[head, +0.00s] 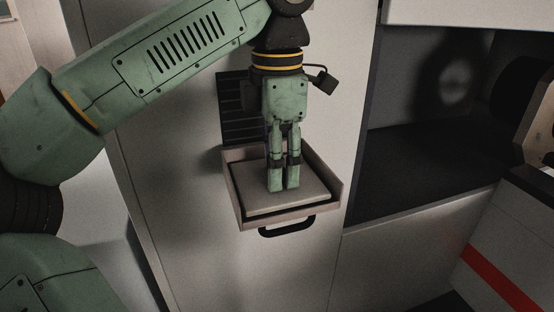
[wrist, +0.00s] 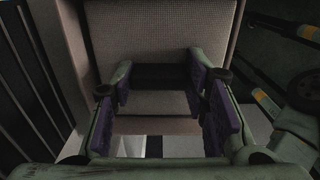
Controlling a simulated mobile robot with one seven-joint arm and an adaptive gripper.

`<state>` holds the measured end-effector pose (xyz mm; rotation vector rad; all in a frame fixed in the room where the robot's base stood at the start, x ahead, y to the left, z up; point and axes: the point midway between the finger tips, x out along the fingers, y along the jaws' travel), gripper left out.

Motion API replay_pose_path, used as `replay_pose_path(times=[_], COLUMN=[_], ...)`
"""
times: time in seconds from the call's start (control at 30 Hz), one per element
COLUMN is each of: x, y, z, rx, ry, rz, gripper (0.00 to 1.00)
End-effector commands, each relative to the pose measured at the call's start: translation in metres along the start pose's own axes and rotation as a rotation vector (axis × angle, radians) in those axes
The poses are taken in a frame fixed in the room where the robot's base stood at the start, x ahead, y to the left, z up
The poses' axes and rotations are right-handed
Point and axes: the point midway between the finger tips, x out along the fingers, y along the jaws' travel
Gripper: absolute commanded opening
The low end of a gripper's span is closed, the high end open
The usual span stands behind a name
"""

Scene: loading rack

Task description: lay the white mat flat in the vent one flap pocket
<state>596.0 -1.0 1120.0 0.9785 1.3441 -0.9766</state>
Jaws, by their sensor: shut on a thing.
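The white mat (head: 250,191) is a pale, thin square inside the open flap pocket (head: 300,222) on the cabinet front. It looks about level, with a dark gap around its edges; I cannot tell whether it rests fully on the pocket floor. My gripper (head: 283,188) points down over the mat's middle and is shut on it. In the wrist view the mat (wrist: 160,28) shows a fine weave, and a dark strip lies between the purple-padded fingers (wrist: 160,90). The fingers hide the exact grip.
A black slatted vent (head: 238,108) is behind the pocket. A black handle (head: 287,229) sticks out below the pocket's front. To the right is an open dark compartment (head: 430,150), and a white case with a red stripe (head: 500,275) stands at the lower right.

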Motion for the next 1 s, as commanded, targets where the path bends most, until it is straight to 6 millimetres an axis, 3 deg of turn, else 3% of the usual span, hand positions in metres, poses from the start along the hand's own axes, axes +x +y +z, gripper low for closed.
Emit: replay_pose_path(times=[0.73, 0.77, 1.0], x=[0.0079, 0.0079, 0.0078], y=[0.0001, 0.0, 0.0], z=[0.0, 0.0, 0.0], rx=[0.0, 0.0, 0.0], ry=[0.0, 0.0, 0.0], rz=[0.0, 0.0, 0.0], gripper=[0.17, 0.41, 0.57])
